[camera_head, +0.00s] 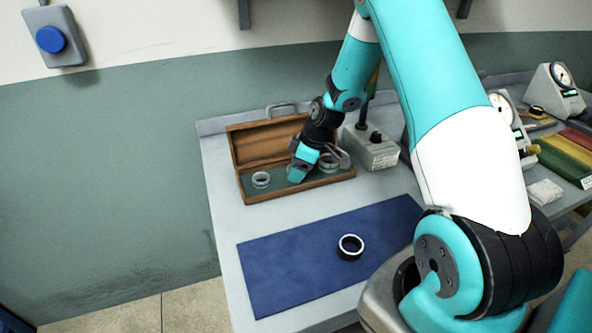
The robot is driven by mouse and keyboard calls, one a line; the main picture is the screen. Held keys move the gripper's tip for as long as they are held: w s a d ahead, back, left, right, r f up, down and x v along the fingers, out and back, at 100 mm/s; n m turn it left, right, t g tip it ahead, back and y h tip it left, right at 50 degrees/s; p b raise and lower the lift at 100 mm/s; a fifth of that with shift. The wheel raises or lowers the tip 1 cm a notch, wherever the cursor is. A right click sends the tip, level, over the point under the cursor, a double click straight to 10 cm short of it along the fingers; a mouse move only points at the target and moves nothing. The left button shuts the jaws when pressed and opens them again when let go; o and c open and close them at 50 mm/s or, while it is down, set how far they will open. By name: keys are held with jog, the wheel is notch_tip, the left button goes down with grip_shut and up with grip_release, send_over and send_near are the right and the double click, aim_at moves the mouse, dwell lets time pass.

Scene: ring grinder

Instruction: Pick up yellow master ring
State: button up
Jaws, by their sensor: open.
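An open wooden box (290,190) with a green lining stands on the table. A pale metallic ring (261,180) sits in its left part. A second ring (327,163), greyish-green in this view, sits in its right part. No ring looks clearly yellow, so I cannot tell which is the yellow master ring. My gripper (318,172) is open and low over the right half of the box, with its fingers spread close to the second ring. The fingers partly hide that ring, and I cannot tell whether they touch it.
A black ring with a bright rim (350,247) lies on a blue mat (290,262) in front of the box. A grey block with a black knob (371,150) stands just right of the box. Dial gauges (555,92) and coloured bars (566,158) are at right.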

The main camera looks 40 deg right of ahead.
jog(key=c, duration=0.7)
jog(key=shift+c, duration=0.3)
jog(key=shift+r, duration=0.15)
